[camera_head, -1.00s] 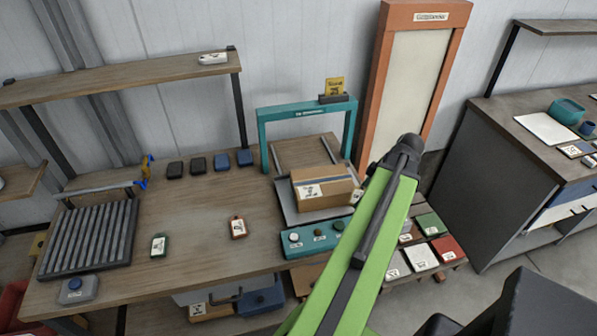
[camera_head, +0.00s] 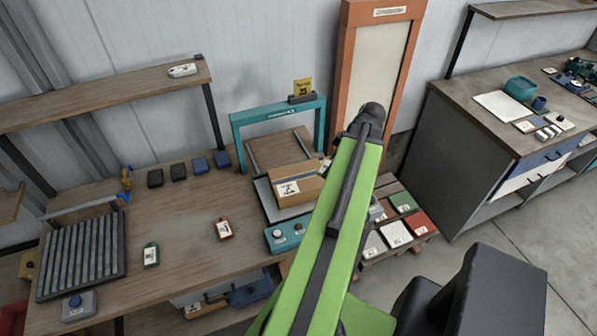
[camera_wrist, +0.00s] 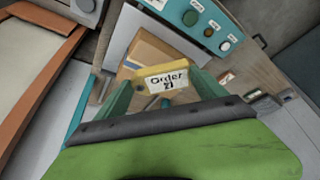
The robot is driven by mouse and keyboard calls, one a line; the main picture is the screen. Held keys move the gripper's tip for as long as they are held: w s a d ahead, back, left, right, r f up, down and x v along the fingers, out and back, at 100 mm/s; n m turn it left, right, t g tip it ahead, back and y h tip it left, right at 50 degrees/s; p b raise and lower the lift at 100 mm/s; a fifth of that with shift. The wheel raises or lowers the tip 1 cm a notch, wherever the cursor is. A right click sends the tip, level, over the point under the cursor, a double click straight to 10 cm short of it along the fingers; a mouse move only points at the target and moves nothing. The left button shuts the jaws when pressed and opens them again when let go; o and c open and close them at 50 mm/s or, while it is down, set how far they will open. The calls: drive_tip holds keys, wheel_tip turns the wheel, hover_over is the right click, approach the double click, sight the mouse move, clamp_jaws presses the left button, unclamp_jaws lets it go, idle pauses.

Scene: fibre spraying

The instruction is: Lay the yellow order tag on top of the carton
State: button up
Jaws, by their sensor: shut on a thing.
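The yellow order tag (camera_wrist: 152,72), with a white label reading "Order", is between the green fingers of my gripper (camera_wrist: 163,84) in the wrist view. My gripper is shut on it. The brown carton (camera_wrist: 148,50) shows beyond the tag in that view, and the tag overlaps its near part in the picture. I cannot tell the gap between them. In the head view the carton (camera_head: 312,183) sits closed on a grey plate under the teal frame, with a white label on its front. My arm hides my gripper and the held tag there.
A teal arch (camera_head: 236,124) stands behind the carton, with another yellow card (camera_head: 302,87) in a holder on top. A teal button box (camera_head: 281,236) is in front of the carton. A tall orange-framed panel (camera_head: 388,60) stands behind my arm. The bench middle (camera_head: 190,235) is mostly clear.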

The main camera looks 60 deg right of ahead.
drive_tip(key=b, duration=0.7)
approach(299, 177)
drive_tip(key=shift+w+f, duration=0.85)
drive_tip(key=shift+w, duration=0.05)
drive_tip(key=shift+w+a, duration=0.1)
drive_tip(key=shift+w, duration=0.2)
wheel_tip(299, 177, down, 4)
drive_tip(key=b, duration=0.4)
drive_tip(key=shift+f, duration=0.2)
drive_tip(key=shift+r, duration=0.25)
drive_tip(key=shift+f, duration=0.15)
drive_tip(key=o, duration=1.3)
